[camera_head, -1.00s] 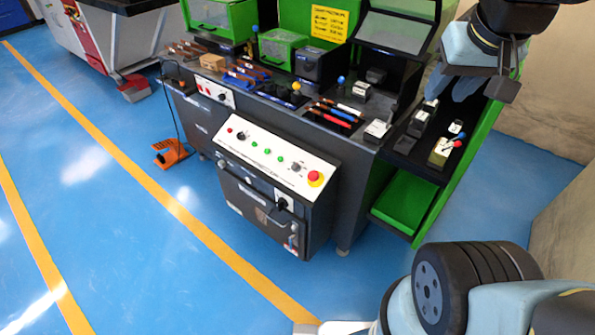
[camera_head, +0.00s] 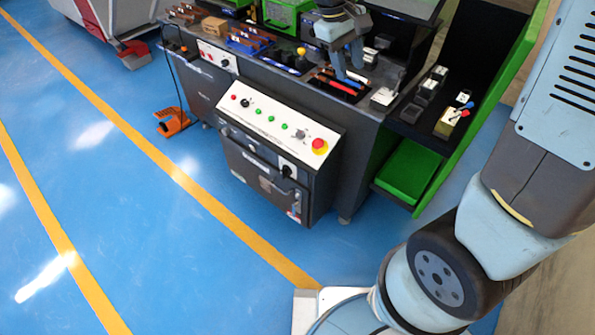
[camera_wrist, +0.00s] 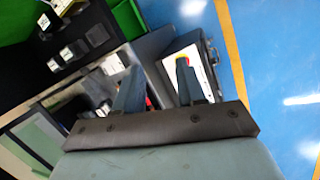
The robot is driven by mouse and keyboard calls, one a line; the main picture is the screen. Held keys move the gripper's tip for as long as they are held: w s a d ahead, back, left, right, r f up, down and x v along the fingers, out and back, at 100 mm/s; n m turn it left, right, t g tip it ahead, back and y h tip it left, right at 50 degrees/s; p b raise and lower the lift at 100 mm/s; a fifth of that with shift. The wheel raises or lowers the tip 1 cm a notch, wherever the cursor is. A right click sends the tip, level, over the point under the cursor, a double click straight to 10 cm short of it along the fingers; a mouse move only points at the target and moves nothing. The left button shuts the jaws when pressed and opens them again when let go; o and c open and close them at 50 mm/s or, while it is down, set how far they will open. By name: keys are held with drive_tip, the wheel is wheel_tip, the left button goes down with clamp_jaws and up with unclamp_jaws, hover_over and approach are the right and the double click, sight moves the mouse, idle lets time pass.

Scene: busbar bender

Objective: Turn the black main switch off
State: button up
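The control cabinet (camera_head: 262,180) stands in front of the workbench. A black rotary switch (camera_head: 288,171) on a pale plate sits at the upper right of its dark front face. It looks like the main switch; its exact setting is too small to read. Smaller black knobs (camera_head: 245,103) sit on the sloped white panel (camera_head: 272,117) above. My gripper (camera_head: 349,74) hangs over the bench, behind and above the cabinet's right part, clear of the switch. In the wrist view its two fingers (camera_wrist: 159,70) are apart with nothing held. I cannot make out the switch there.
A red emergency button (camera_head: 319,146) is on the panel's right end, near several green buttons. Tools and small blocks cover the bench top. A green-edged shelf (camera_head: 405,172) stands at the right. The blue floor before the cabinet is clear.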

drive_tip(key=w+a+f+n+t+h, duration=0.1)
drive_tip(key=w+a+f+n+h, duration=0.2)
drive_tip(key=a+f, duration=0.65)
drive_tip(key=w+a+f+n+t+h, duration=0.15)
drive_tip(key=a+f+n+h, duration=0.45)
drive_tip(key=f, duration=0.7)
drive_tip(key=s+a+f+n+t, duration=0.2)
drive_tip(key=a+f+n+t, duration=0.35)
drive_tip(key=f, duration=0.75)
drive_tip(key=n+t+y, duration=0.2)
drive_tip(key=n+t, duration=0.4)
drive_tip(key=n, duration=0.1)
approach(285, 172)
drive_tip(key=x, duration=0.5)
drive_tip(key=a+x, duration=0.1)
drive_tip(key=x, duration=0.2)
drive_tip(key=shift+w+d+r, duration=0.1)
drive_tip(key=shift+w+d, duration=0.15)
drive_tip(key=shift+w, duration=0.4)
